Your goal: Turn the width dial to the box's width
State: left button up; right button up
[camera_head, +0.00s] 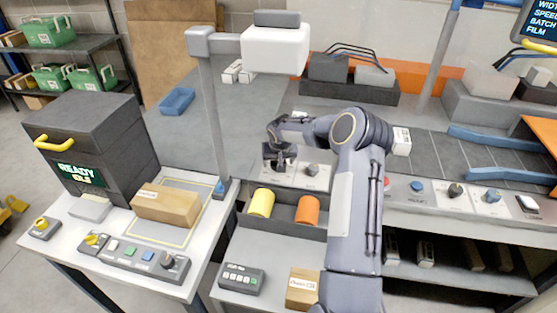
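A brown cardboard box (166,206) lies inside a yellow outline on the white table at the left. My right gripper (279,163) points down at the left end of the strip, left of the nearest dark knob. Its fingers are small and dark, and what lies under them is hidden. My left gripper is not in view.
A screen (540,20) at the top right reads WIDTH, SPEED, BATCH, FILM, cut off. A grey post with a white head (275,48) rises beside the table. Yellow (260,203) and orange (307,210) rolls sit in a tray below the strip. A dark READY machine (92,150) stands left.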

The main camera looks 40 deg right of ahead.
jog(key=c, duration=0.9)
jog(key=shift+c, duration=0.2)
jog(key=shift+n, duration=0.3)
jog(key=n+y, duration=0.1)
jog(key=n, duration=0.1)
jog(key=n+y, duration=0.1)
jog(key=n, duration=0.1)
jog(key=shift+d+f+n+t, duration=0.1)
jog(key=shift+d+n+t, duration=0.1)
jog(key=shift+n+t, duration=0.1)
jog(key=n+y+b, duration=0.1)
jog(key=n, duration=0.2)
jog(key=n+y+b, duration=0.1)
jog(key=n, duration=0.2)
jog(key=shift+d+y, duration=0.15)
jog(key=shift+y, duration=0.15)
jog(key=n+g, duration=0.1)
jog(key=n, duration=0.2)
jog(key=shift+y+b, duration=0.3)
jog(key=shift+y, duration=0.1)
jog(key=shift+w+d+n+g+y, duration=0.1)
jog(key=shift+n+g+y, duration=0.2)
jog(key=shift+n, duration=0.75)
jog(key=shift+n+g+y, duration=0.1)
jog(key=shift+n+g, duration=0.3)
jog(key=shift+n, duration=0.65)
